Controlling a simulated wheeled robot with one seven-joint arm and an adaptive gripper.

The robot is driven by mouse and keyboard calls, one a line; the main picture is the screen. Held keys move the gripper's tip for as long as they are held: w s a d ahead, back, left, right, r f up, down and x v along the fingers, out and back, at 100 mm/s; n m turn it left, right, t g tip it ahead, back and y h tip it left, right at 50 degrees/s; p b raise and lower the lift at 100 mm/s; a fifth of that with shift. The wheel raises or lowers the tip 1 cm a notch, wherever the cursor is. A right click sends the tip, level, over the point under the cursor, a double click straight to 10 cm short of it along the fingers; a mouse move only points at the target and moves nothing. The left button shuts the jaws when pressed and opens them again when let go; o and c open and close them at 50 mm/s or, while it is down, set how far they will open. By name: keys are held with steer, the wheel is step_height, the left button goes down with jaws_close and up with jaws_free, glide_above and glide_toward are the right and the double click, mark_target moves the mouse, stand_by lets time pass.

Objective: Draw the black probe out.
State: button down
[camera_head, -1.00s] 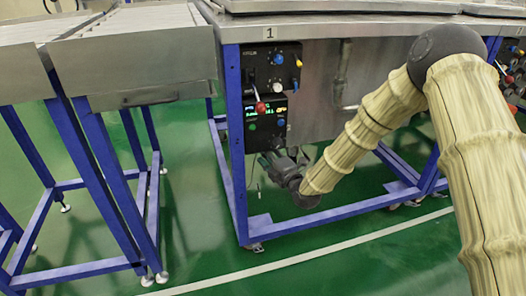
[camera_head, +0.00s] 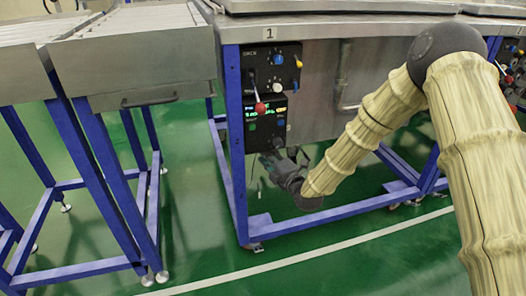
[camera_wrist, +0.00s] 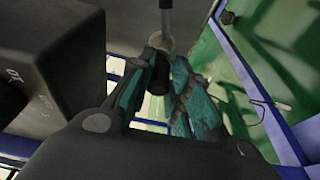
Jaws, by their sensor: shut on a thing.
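The black probe (camera_wrist: 158,76) shows in the wrist view as a short dark cylinder between the teal fingers of my gripper (camera_wrist: 158,88). The fingers are shut on it from both sides. A grey rod (camera_wrist: 166,18) with a pale collar lies just beyond the fingertips, in line with the probe. I cannot tell whether they are joined. In the head view my gripper (camera_head: 268,160) is just below the lower black control box, by the blue frame leg. The probe cannot be made out there.
The control boxes (camera_head: 272,70) carry knobs, a red-balled lever (camera_head: 261,108) and a lit display. A dark box (camera_wrist: 55,70) stands close left of the gripper in the wrist view. Blue legs (camera_head: 236,150) and a lower rail bound the space. Green floor is open in front.

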steer(key=shift+s+a+p+v, duration=0.15)
steer(key=shift+a+p+v, duration=0.1)
steer(key=shift+v, duration=0.75)
steer(key=shift+s+a+p+v, duration=0.1)
steer(key=shift+a+p+v, duration=0.1)
steer(key=shift+v, duration=0.8)
steer(key=shift+r, duration=0.15)
